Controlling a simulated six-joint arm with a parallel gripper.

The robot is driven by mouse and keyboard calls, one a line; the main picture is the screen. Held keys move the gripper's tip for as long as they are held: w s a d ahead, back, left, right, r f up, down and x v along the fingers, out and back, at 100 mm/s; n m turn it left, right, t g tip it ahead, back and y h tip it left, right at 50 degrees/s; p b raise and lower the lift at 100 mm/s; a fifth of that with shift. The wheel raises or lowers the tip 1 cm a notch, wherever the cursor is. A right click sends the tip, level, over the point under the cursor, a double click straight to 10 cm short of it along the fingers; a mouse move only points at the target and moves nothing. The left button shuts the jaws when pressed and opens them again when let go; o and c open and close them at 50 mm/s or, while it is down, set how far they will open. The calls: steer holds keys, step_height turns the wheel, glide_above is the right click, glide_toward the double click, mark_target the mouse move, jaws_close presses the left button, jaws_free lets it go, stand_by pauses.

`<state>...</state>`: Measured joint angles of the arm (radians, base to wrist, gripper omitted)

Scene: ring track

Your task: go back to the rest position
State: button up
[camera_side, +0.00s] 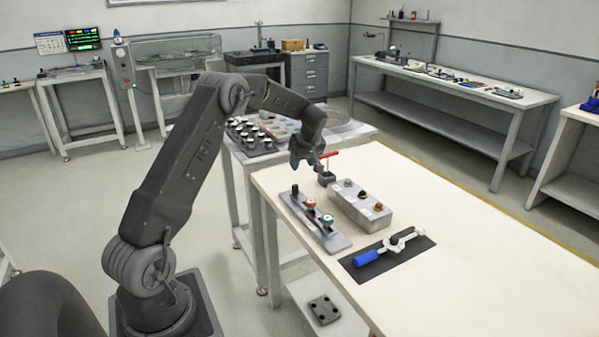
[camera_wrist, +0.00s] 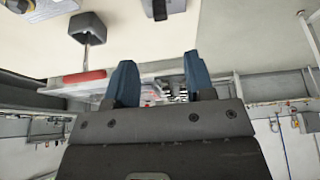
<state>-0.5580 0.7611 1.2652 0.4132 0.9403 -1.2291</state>
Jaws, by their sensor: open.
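My gripper (camera_side: 306,160) hangs over the far left corner of the white table in the side view. In the wrist view its two blue fingers (camera_wrist: 162,78) stand apart with nothing between them. A red handle (camera_side: 331,155) is just right of the gripper, by a small dark grey block (camera_side: 326,178). The red handle (camera_wrist: 84,76) and grey block (camera_wrist: 88,27) also show left of the fingers in the wrist view. Whether the gripper touches the handle cannot be told from the side view.
A side table with a knobbed panel (camera_side: 252,138) lies behind my arm. The table's right part is clear.

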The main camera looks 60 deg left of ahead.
steer(key=shift+d+r, duration=0.2)
steer(key=shift+r, duration=0.3)
steer(key=s+d+r+m+t+h, duration=0.15)
steer(key=s+d+r+m, duration=0.25)
steer(key=d+r, duration=0.5)
steer(key=s+d+r+m+t, duration=0.2)
steer(key=s+d+r+m, duration=0.3)
steer(key=d, duration=0.7)
steer(key=s+d+m+t+h, duration=0.2)
steer(key=s+d+m, duration=0.7)
steer(key=s+d, duration=0.5)
steer(key=s+h, duration=0.1)
steer(key=s, duration=0.3)
steer(key=shift+d, duration=0.25)
